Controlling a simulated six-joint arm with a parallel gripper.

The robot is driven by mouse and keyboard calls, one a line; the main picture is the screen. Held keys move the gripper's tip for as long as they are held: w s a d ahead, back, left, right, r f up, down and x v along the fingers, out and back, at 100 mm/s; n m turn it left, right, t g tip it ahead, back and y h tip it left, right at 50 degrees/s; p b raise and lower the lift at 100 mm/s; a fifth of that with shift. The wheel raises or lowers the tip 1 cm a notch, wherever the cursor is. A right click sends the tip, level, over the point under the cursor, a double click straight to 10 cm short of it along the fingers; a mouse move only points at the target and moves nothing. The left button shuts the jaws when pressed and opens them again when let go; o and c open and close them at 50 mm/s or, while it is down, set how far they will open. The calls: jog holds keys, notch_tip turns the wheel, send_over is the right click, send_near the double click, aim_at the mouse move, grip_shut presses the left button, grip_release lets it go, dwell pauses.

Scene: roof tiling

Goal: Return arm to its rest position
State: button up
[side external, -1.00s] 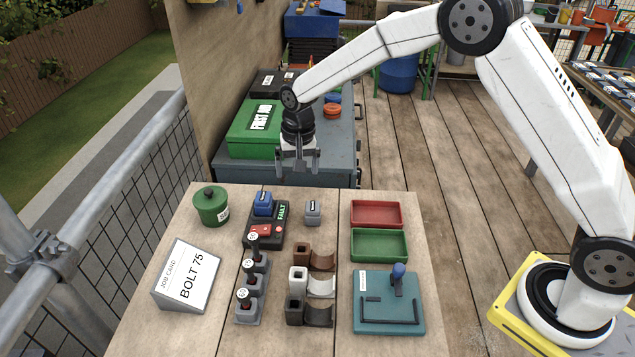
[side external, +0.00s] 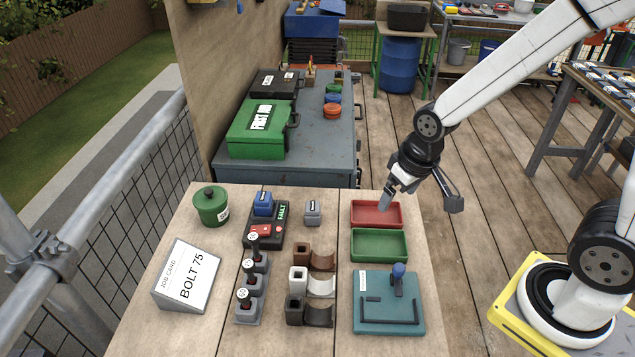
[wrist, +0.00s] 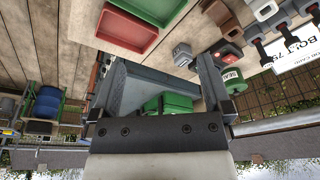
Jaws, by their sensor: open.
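My gripper (side external: 421,202) is open and empty. In the side view it hangs tilted beside and above the red tray (side external: 365,223), at the right edge of the wooden table, with one finger in front of the tray. In the wrist view the two spread fingers of my gripper (wrist: 168,88) show with nothing between them that they hold. The red tray also shows at the top of the wrist view (wrist: 112,40). My arm is bent, with its upper part running out of the side view at the top right.
On the table (side external: 432,320) stand a green tray (side external: 380,246), a teal board (side external: 388,327) with a blue-topped lever, a job card (side external: 186,277), a green pot (side external: 211,207), a fault box (side external: 283,212), upright levers and coloured tile pieces. A grey cabinet (side external: 310,140) stands behind.

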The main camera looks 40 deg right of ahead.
jog(key=s, duration=0.3)
jog(key=shift+s+d+f+n, duration=0.1)
jog(key=shift+d+f+n, duration=0.1)
jog(key=shift+n, duration=0.1)
